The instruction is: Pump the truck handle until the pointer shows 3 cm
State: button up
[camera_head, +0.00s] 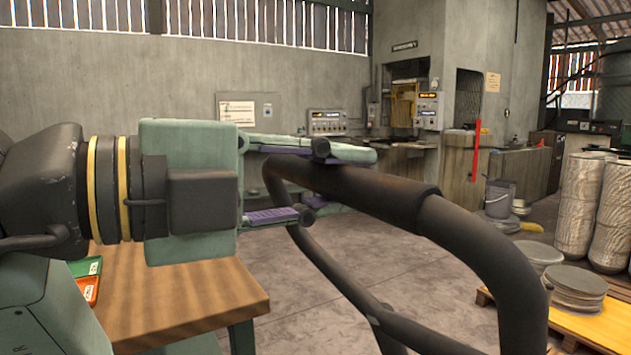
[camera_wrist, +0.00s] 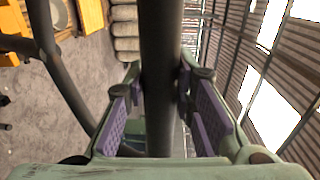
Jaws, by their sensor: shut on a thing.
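The truck handle (camera_head: 478,245) is a thick black tubular loop in the front right of the head view. Its top bar slopes down to the right, and its side tubes run out of the bottom of the picture. My gripper (camera_head: 322,184), green with purple pads, is shut on the left end of the top bar. In the wrist view the handle bar (camera_wrist: 160,50) runs upright between the two pads of my gripper (camera_wrist: 160,98). The pointer, its scale and the truck's body cannot be made out in either view.
A wooden table (camera_head: 185,290) with green and orange trays stands at the lower left, below my gripper. A yellow pallet (camera_head: 600,325) bearing stacked discs (camera_head: 573,285) is at the right. Wrapped cylinders (camera_head: 580,205) stand behind it.

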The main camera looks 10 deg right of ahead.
jog(key=w+d+r+p, duration=0.2)
jog(key=w+d+r, duration=0.1)
jog(key=d, duration=0.6)
jog(key=shift+w+d+r+p, duration=0.3)
jog(key=shift+w+r, duration=0.05)
jog(key=shift+w, duration=0.2)
jog(key=shift+d, duration=0.1)
jog(key=w+d+r+p, duration=0.1)
jog(key=d, duration=0.2)
jog(key=w+d+r+p, duration=0.1)
jog(key=d, duration=0.2)
jog(key=w+d+p, duration=0.1)
jog(key=w+d, duration=0.1)
jog(key=d, duration=0.2)
jog(key=shift+w+r, duration=0.1)
jog(key=shift+r, duration=0.3)
jog(key=shift+w+d, duration=0.2)
jog(key=shift+d, duration=0.15)
jog(key=shift+p, duration=0.3)
jog(key=r+p+x, duration=0.2)
jog(key=p+x, duration=0.2)
jog(key=x, duration=0.8)
jog(key=o, duration=2.3)
jog(key=shift+r, duration=0.1)
jog(key=shift+c, duration=0.2)
